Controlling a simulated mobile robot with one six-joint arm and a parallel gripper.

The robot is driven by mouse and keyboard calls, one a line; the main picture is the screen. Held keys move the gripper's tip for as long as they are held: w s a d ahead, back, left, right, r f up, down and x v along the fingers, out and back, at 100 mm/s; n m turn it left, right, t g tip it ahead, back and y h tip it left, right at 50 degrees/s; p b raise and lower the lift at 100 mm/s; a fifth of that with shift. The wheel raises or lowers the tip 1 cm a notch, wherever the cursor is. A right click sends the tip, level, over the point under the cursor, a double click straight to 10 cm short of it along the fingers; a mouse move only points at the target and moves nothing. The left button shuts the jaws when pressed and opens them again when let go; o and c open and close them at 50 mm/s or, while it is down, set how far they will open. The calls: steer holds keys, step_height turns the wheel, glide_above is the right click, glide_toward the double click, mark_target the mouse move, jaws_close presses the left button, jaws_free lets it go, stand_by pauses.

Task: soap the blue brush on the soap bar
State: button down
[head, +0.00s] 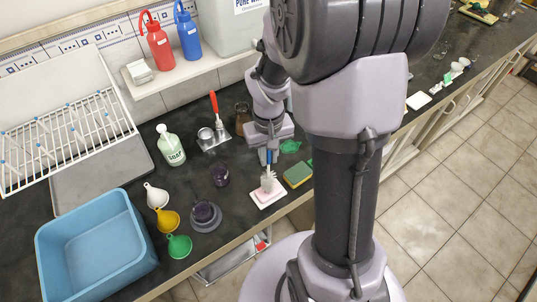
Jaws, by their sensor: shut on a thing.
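My gripper (268,147) is shut on the handle of the blue brush (268,160) and points down over the bench. The brush hangs upright with its pale bristle head (268,181) low. The pink soap bar (269,193) lies on a white dish (257,202) near the bench's front edge. The bristle head is right at the soap bar in this view; I cannot tell whether it touches. My arm hides part of the bench to the right.
A green-and-yellow sponge (298,175) lies just right of the soap dish. A soap bottle (171,145), funnels (168,220) and a blue basin (94,244) stand to the left. A red-handled tool (214,104) and a brown flask (243,116) stand behind.

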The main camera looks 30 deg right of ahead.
steer(key=shift+f+b, duration=0.5)
steer(key=shift+f, duration=0.05)
stand_by(1.4)
step_height(320, 180, up, 7)
steer(key=p, duration=0.6)
steer(key=shift+r, duration=0.1)
